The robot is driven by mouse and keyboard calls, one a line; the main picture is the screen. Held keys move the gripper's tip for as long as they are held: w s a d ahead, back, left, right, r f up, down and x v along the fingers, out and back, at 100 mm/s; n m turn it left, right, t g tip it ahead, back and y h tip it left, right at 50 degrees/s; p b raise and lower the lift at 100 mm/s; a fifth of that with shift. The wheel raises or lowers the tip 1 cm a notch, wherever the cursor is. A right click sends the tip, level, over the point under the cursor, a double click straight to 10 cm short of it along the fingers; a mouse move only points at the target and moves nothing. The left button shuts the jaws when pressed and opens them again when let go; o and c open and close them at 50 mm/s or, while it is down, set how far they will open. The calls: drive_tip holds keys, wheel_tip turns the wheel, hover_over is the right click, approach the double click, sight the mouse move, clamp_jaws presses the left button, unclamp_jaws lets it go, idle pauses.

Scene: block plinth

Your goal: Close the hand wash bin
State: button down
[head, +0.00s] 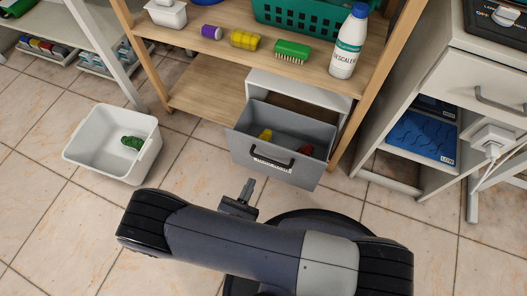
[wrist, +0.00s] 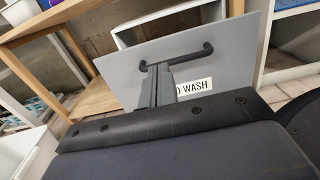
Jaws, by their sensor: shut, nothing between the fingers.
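The hand wash bin (head: 262,171) is a grey drawer with a dark bar handle and a white label, pulled out of its white housing (head: 300,88) under the wooden shelf. Something yellow and something red lie inside it. In the wrist view, the grey bin front (wrist: 225,65) faces me, and its label shows "WASH" with the start hidden by my fingers. My gripper (head: 248,186) is shut and empty, in front of the bin's lower left part. In the wrist view, my gripper's fingers (wrist: 155,72) overlap the handle; I cannot tell whether they touch it.
A white tub (head: 85,155) with a green item stands on the floor at left. The shelf (head: 225,60) above holds a green brush, yellow and purple items, a green basket and a descaler bottle (head: 349,42). A white cabinet (head: 400,125) stands at right. Tiled floor between is clear.

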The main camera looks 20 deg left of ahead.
sight(269, 145)
drive_tip(key=w+b, duration=0.1)
drive_tip(key=w, duration=0.7)
drive_tip(key=w+d+b, duration=0.1)
drive_tip(key=w, duration=0.3)
drive_tip(key=shift+w+b, duration=0.3)
drive_tip(key=shift+b, duration=0.05)
